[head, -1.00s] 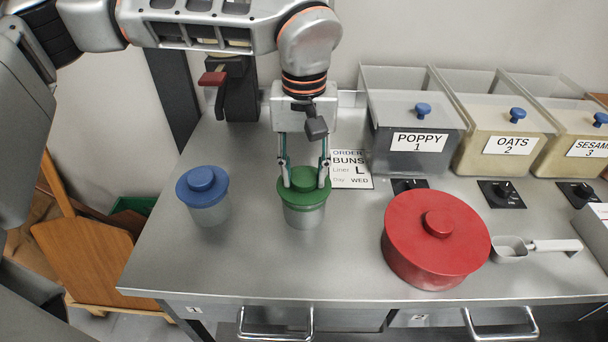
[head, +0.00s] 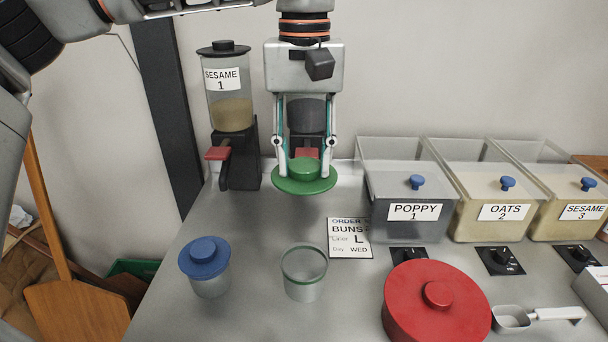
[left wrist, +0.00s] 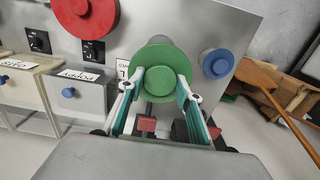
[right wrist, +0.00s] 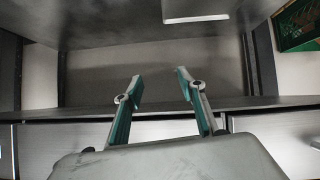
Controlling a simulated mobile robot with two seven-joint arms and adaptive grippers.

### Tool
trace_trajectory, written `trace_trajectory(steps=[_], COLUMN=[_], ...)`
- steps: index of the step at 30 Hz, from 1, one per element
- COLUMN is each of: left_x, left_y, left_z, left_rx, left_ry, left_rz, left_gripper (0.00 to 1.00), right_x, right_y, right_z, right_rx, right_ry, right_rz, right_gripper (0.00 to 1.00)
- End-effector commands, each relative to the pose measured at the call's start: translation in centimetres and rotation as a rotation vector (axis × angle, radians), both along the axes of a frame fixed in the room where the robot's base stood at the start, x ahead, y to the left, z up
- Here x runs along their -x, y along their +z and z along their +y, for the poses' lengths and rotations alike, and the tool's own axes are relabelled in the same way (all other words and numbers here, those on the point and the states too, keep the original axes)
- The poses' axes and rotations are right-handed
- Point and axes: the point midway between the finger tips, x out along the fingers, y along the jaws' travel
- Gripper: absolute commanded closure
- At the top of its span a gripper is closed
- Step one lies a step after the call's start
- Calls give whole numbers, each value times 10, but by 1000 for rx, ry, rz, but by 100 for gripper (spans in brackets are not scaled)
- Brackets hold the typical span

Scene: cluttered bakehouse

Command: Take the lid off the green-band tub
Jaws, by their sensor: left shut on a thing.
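The green-band tub (head: 303,284) stands upright and uncovered on the steel counter, its green rim showing in the head view. Its green lid (head: 300,187) is up in the air, above and behind the tub. My left gripper (head: 305,170) is shut on the lid's knob. In the left wrist view the green lid (left wrist: 160,68) sits between the fingertips and hides most of the tub below. My right gripper (right wrist: 158,85) is open and empty in the right wrist view, facing a dark recess below a surface.
A blue-lidded tub (head: 206,268) stands left of the open tub, and a red-lidded pot (head: 437,305) to its right. Poppy (head: 415,213), oats and sesame bins stand at the back right. A sesame dispenser (head: 228,107) stands at the back left. An order card (head: 350,241) lies behind the pot.

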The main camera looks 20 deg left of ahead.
Motion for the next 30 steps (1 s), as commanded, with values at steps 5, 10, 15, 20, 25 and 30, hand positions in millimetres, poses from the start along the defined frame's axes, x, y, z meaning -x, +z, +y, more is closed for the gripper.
trace_trajectory(steps=[5, 10, 15, 20, 25, 30], left_x=[0, 0, 0, 0, 0, 0], left_y=[9, 13, 17, 19, 23, 28], left_z=[0, 0, 0, 0, 0, 0], left_rx=[0, 0, 0, 1, 0, 1], left_ry=[0, 0, -1, -1, 0, 1], left_rz=[-2, -2, -2, -1, 0, -1], left_gripper=[80, 80, 80, 80, 80, 80], right_x=[-1, -2, -2, -2, -3, -3], right_y=[7, 14, 20, 26, 34, 42], right_z=[0, 0, 0, 0, 0, 0], right_rx=[1, 1, 1, 2, 2, 2], right_ry=[0, 1, 1, 0, 1, 0], right_rz=[-2, -3, -3, -4, -6, -7], right_gripper=[60, 60, 60, 60, 60, 60])
